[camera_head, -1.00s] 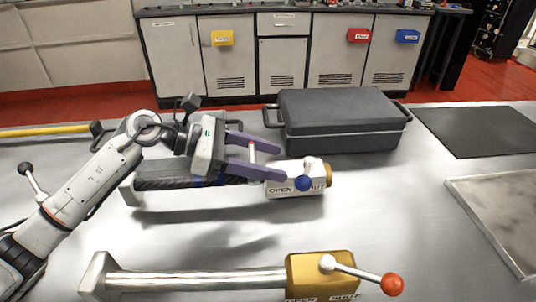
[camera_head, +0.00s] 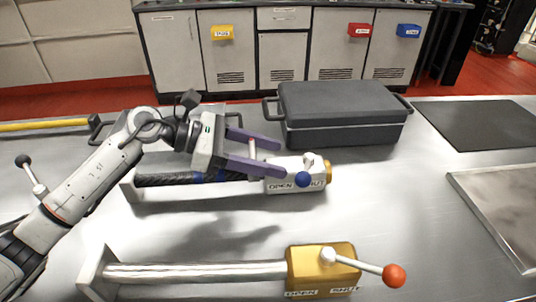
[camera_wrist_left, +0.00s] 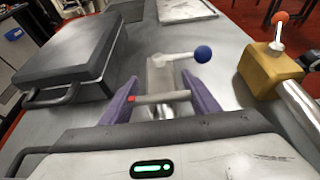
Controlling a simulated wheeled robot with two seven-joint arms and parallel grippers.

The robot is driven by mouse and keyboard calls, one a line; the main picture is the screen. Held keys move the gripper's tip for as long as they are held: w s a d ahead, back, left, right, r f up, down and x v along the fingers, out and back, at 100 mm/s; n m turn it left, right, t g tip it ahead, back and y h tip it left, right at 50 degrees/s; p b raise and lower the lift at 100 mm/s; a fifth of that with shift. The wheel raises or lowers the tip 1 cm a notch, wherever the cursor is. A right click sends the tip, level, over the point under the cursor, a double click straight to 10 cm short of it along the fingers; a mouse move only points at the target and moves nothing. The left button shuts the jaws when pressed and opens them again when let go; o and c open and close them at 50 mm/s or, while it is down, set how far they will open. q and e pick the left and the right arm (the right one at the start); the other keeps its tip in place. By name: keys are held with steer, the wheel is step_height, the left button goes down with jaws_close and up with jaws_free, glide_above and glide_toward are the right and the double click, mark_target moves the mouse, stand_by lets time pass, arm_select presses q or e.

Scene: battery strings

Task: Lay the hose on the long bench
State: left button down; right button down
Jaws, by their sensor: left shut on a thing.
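My left gripper (camera_head: 278,159) has two purple fingers and hangs over the steel bench (camera_head: 400,215). Its jaws are shut on a thin pale rod (camera_head: 253,148) with a red end, which lies across between the fingers in the left wrist view (camera_wrist_left: 162,98). I cannot tell whether this rod is the hose. Below the gripper, a dark braided line (camera_head: 165,179) runs from a grey upright to a white valve block (camera_head: 283,184) with a blue ball lever (camera_head: 303,180). The fingers partly hide this line and block. My right gripper is out of view.
A dark lidded case (camera_head: 345,115) stands behind the gripper. A steel pipe (camera_head: 200,272) with a gold valve (camera_head: 318,268) and orange ball lever lies in front. A black mat (camera_head: 480,125) and grey tray (camera_head: 500,205) are at the right. Cabinets (camera_head: 280,55) stand at the back.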

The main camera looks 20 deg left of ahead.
arm_select(q)
steer(key=c, duration=0.6)
jaws_free()
steer(key=shift+f, duration=0.1)
